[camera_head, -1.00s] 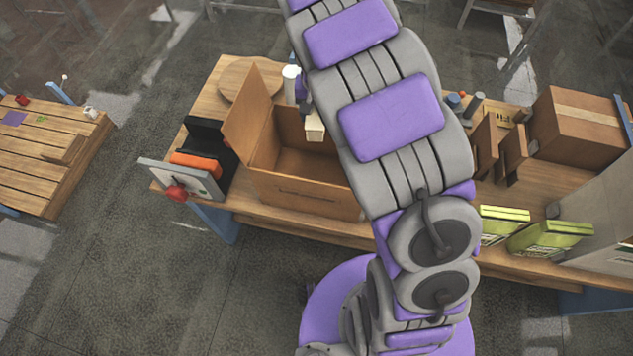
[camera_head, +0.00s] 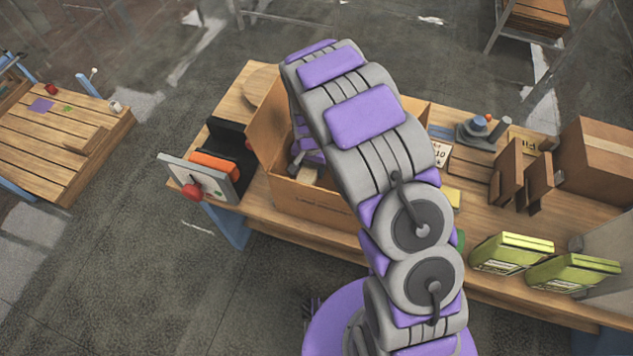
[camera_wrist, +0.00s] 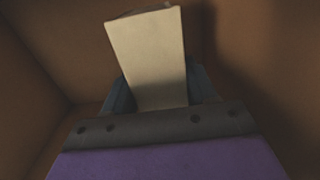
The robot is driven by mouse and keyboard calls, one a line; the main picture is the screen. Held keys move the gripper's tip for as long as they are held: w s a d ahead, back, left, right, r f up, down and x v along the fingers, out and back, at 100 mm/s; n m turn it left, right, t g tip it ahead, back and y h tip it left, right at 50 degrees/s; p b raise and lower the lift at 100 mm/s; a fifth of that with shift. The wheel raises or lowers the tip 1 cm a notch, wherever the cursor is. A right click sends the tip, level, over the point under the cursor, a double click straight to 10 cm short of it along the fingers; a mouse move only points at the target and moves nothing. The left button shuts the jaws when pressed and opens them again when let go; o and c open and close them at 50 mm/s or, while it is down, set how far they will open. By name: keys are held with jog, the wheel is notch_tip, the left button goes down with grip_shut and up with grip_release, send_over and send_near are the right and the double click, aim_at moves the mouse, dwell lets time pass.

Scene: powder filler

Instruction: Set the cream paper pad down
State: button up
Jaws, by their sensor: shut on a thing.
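The cream paper pad (camera_wrist: 148,52) stands out from between the jaws of my gripper (camera_wrist: 160,98) in the wrist view. My gripper is shut on it. Brown cardboard walls surround both in that view, so the pad is inside the open cardboard box (camera_head: 315,203). In the head view my arm reaches down into this box, and a small pale part of the pad (camera_head: 306,175) shows low between the walls. Whether the pad touches the box floor cannot be told.
A grey panel with a red knob (camera_head: 192,192) and an orange block (camera_head: 214,166) stand left of the box. Brown dividers (camera_head: 511,172), a closed carton (camera_head: 597,160) and green-yellow packs (camera_head: 512,252) stand to the right. The box walls are close around my gripper.

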notch_tip(320, 180, down, 3)
jog(key=shift+a+r, duration=0.1)
jog(key=shift+d+f+b, duration=0.15)
jog(key=shift+f+b, duration=0.05)
jog(key=shift+f, duration=0.75)
jog(key=shift+d+f+b, duration=0.15)
jog(key=shift+f+b, duration=0.05)
jog(key=shift+f, duration=0.75)
jog(key=shift+r, duration=0.1)
jog(key=shift+a, duration=0.1)
jog(key=o, duration=0.7)
jog(key=shift+a, duration=0.1)
jog(key=o, duration=0.3)
notch_tip(320, 180, up, 12)
jog(key=shift+r+p, duration=0.1)
jog(key=shift+p, duration=0.8)
